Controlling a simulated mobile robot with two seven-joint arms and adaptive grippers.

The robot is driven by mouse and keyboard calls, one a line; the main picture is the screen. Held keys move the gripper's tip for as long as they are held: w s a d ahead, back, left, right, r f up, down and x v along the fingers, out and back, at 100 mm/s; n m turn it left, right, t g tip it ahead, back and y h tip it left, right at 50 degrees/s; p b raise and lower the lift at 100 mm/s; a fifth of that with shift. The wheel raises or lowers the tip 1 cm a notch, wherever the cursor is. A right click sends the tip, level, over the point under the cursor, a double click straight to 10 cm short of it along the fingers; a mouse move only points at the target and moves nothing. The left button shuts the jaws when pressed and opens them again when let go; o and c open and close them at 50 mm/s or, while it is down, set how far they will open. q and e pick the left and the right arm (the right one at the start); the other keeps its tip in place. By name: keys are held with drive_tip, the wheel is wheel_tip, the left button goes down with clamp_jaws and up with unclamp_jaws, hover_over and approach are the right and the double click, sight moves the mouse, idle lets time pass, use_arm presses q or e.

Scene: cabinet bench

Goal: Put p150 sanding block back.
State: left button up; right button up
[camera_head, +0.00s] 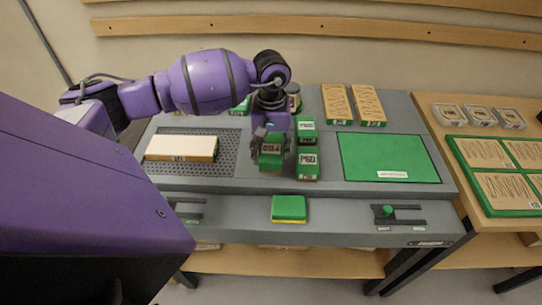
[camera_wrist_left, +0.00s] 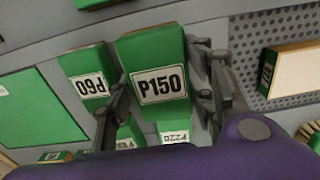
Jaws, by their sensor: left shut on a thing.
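The P150 sanding block (camera_head: 271,152) is green with a white label. In the left wrist view the P150 block (camera_wrist_left: 160,82) sits between the two fingers of my left gripper (camera_wrist_left: 165,100). In the head view my left gripper (camera_head: 270,138) is shut on it, over the middle of the bench. Another labelled green block (camera_head: 306,126) is behind the P60 one. Whether the P150 block touches the bench is hard to tell. My right gripper is not in view.
A wood piece (camera_head: 181,148) lies on the perforated plate (camera_head: 229,150) at left. A green mat (camera_head: 388,156) lies at right. A green and yellow pad (camera_head: 289,208) is at the front edge. Two sanded boards (camera_head: 353,104) lie behind. A side table (camera_head: 440,112) stands at right.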

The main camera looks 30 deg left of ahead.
sight(271, 157)
use_arm(q)
drive_tip(key=shift+w+a+f, duration=0.15)
drive_tip(key=shift+w+f, duration=0.25)
drive_tip(key=shift+f, duration=0.05)
drive_tip(key=shift+w+a+f, duration=0.1)
drive_tip(key=shift+f, duration=1.9)
drive_tip(key=o, duration=1.1)
drive_tip(key=shift+r, duration=0.1)
wheel_tip(271, 157, up, 12)
drive_tip(key=shift+r+b, duration=0.2)
drive_tip(key=shift+b, duration=0.15)
